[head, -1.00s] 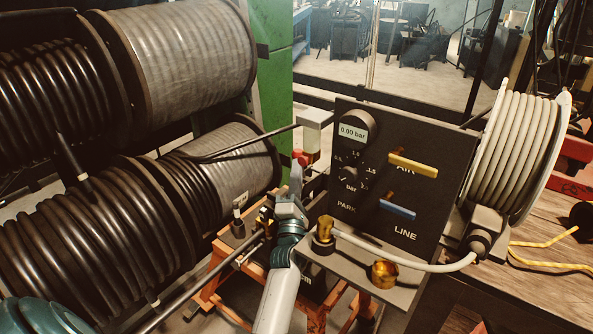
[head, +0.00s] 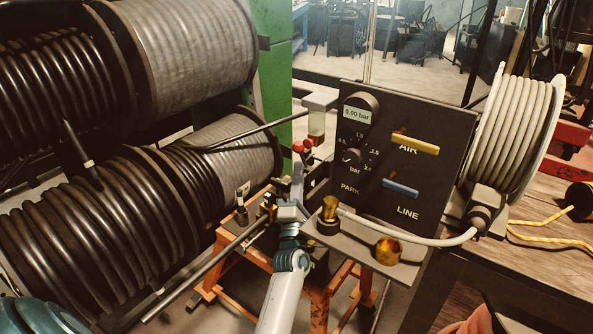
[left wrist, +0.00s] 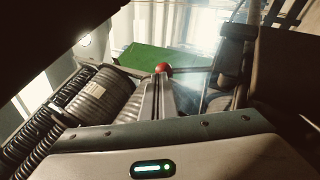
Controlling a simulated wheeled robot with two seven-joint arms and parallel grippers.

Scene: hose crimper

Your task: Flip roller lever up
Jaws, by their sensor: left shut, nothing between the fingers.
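Red knobs (head: 299,146) show beside the white block at the left of the dark control panel, just beyond my left gripper. In the left wrist view a red ball (left wrist: 163,68) shows at the far end of the fingers. I take it for the lever's knob; its lever arm is mostly hidden. My left gripper (head: 297,168) is shut and empty, pointing up toward the knobs. Its closed fingers (left wrist: 158,92) also show in the left wrist view. I cannot tell whether the tips touch the ball. My right gripper is not in view.
The control panel (head: 440,160) with yellow and blue handles stands just right of the gripper, with brass fittings (head: 387,250) in front. Black hose reels (head: 100,225) fill the left. A pale hose reel (head: 512,130) stands on the wooden bench at right.

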